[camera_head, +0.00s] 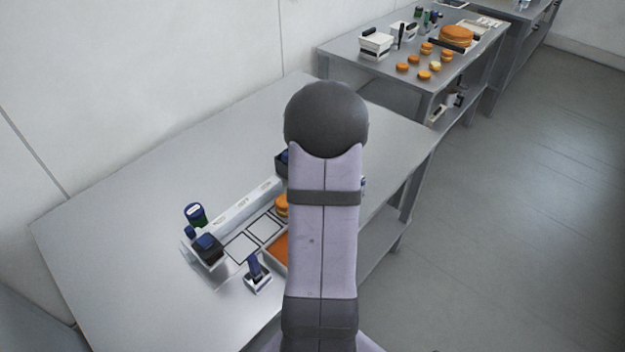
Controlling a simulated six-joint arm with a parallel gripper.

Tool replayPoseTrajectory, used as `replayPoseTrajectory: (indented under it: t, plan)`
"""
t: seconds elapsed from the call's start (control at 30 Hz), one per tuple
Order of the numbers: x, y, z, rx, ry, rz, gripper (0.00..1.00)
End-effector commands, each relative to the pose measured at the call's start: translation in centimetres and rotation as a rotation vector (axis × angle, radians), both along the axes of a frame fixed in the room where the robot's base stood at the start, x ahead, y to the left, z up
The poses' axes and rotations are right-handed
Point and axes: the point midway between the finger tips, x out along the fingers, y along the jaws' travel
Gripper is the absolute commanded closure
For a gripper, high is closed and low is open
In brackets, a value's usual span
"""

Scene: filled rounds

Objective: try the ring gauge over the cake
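My arm rises through the middle of the view and hides much of the near table. My gripper is not in view. A small orange-brown round cake (281,205) shows just left of my arm, partly hidden by it. An orange flat surface (277,248) lies nearer, also partly covered by my arm. I cannot make out a ring gauge for certain. A dark blue piece (207,243) sits at the left end of a pale rack, and a blue upright piece (255,266) stands on a small white base.
The near grey table (130,200) is clear on its left and far side. A farther table (375,75) holds several orange rounds, white boxes and a larger cake (456,35).

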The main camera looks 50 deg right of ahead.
Motion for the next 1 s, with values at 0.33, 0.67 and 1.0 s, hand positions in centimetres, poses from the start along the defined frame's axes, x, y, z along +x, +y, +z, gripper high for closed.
replayPoseTrajectory:
  t: [0.33,0.67,1.0]
  plan:
    - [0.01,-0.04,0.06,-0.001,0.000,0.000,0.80]
    - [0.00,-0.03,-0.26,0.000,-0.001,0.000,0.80]
    - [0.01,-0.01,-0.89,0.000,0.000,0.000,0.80]
